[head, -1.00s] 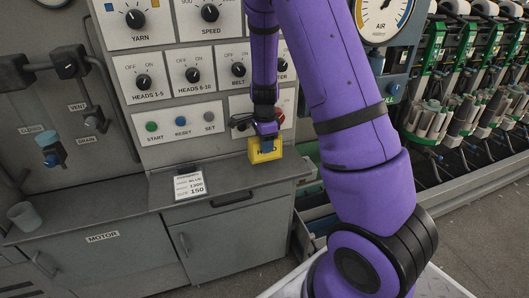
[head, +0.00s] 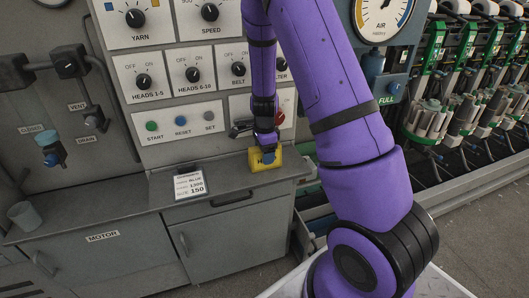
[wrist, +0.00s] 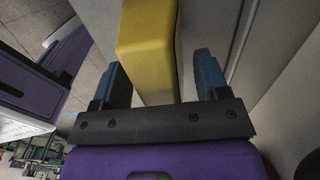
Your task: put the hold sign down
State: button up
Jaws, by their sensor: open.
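The hold sign (head: 258,164) is a yellow block with dark lettering, partly covered by a blue fingertip. In the head view it is at the right end of the grey counter top and appears to rest on it. My gripper (head: 267,153) is right above and around it, pointing down. In the wrist view the yellow sign (wrist: 147,40) lies between the two blue fingers of my gripper (wrist: 160,75). The fingers are open, with a visible gap on each side of the sign. The sign's underside is hidden.
A white card with text (head: 189,184) lies on the counter (head: 230,177) left of the sign. A grey cup (head: 25,215) stands at the far left. The control panel (head: 180,127) with knobs and buttons rises behind. A red knob (head: 279,118) is close to my wrist.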

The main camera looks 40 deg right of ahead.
jog(key=shift+r, duration=0.1)
notch_tip(320, 180, up, 11)
jog(key=shift+r, duration=0.15)
jog(key=s+a+r+n+t+y, duration=0.1)
jog(key=s+a+r+n+t, duration=0.1)
jog(key=s+a+r+n, duration=0.5)
jog(key=s+a+r+n+t, duration=0.25)
jog(key=s+r+n, duration=0.55)
jog(key=s+r, duration=0.4)
jog(key=s+a+r+n+h, duration=0.1)
jog(key=s+a+r+n, duration=0.2)
jog(key=s+n, duration=0.3)
jog(key=shift+s+r+t, duration=0.2)
jog(key=shift+s+t, duration=0.15)
jog(key=shift+s, duration=0.65)
